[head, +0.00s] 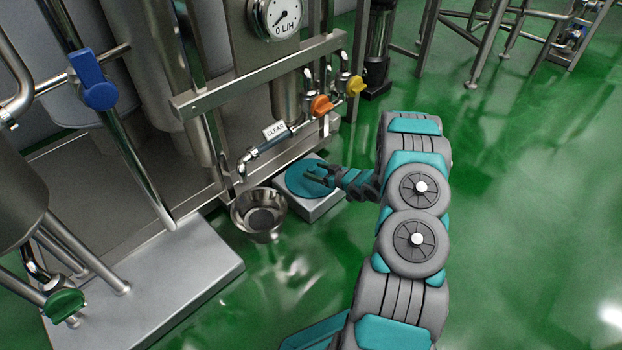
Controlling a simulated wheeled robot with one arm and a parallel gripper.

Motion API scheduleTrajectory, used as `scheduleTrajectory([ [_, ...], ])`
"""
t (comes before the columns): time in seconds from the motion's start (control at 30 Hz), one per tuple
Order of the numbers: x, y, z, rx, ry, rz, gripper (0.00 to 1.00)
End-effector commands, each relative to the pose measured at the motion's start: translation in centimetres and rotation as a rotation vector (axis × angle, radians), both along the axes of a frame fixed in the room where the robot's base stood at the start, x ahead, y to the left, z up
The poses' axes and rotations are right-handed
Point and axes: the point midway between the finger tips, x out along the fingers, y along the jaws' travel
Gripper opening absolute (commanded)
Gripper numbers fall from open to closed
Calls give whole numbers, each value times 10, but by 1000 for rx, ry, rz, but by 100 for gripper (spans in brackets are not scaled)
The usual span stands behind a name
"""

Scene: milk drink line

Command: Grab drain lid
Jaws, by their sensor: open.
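A flat round teal disc (296,183), which looks like the drain lid, lies on a low grey block (322,207) on the floor beside the machine. My gripper (314,174) is open, with its dark fingers pointing left over the right part of the disc. I cannot tell whether the fingers touch the disc or hover above it. Part of the disc is hidden under the fingers. No handle on the disc can be made out.
A steel bowl (246,226) stands on the floor just left of the block. Above are a pipe with a "CLEAR" tag (275,130), an orange valve handle (321,105) and a yellow one (355,86). The green floor (530,200) to the right is clear.

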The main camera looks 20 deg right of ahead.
Motion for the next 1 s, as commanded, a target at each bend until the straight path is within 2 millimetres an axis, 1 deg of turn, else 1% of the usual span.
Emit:
scheduleTrajectory([
  [0.03, 7, 5, -6, -1, 0, 4, 73],
  [0.1, 15, 7, -9, -2, 0, 3, 73],
  [0.2, 23, 9, -11, -1, 1, 0, 73],
  [0.4, 24, 9, -11, -2, 0, -1, 73],
  [0.47, 24, 9, -11, -1, 1, 0, 67],
  [1.0, 23, 9, -11, -1, 1, 0, 7],
])
